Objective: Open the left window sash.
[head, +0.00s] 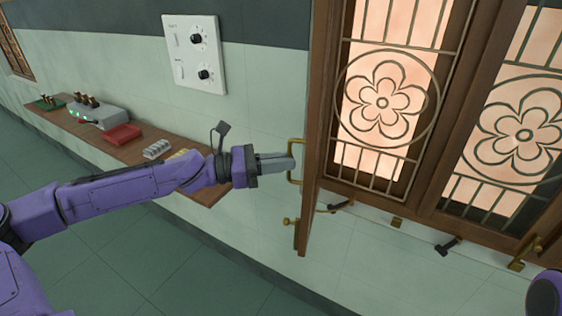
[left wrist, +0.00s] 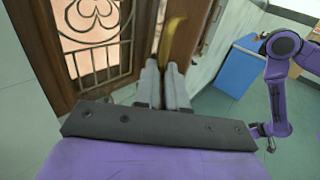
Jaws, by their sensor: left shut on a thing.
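The left window sash (head: 312,130) is a brown wooden frame seen nearly edge-on in the head view, standing out from the window plane. A brass pull handle (head: 297,162) sits on its left face, and a brass latch (head: 291,222) is lower down. My left gripper (head: 289,162) is shut on this handle. In the left wrist view, the grey fingers (left wrist: 165,85) close around the yellow brass handle (left wrist: 176,45), whose gripped part is hidden. My right arm shows at right in the left wrist view; its gripper (left wrist: 270,146) is too small to read.
Lattice panels with flower patterns (head: 385,100) fill the window to the right. A brass handle (head: 530,245) is at far right. A wooden shelf (head: 85,130) with a grey instrument (head: 98,117) and red box (head: 122,135) runs along the left wall. A blue cabinet (left wrist: 240,70) stands behind.

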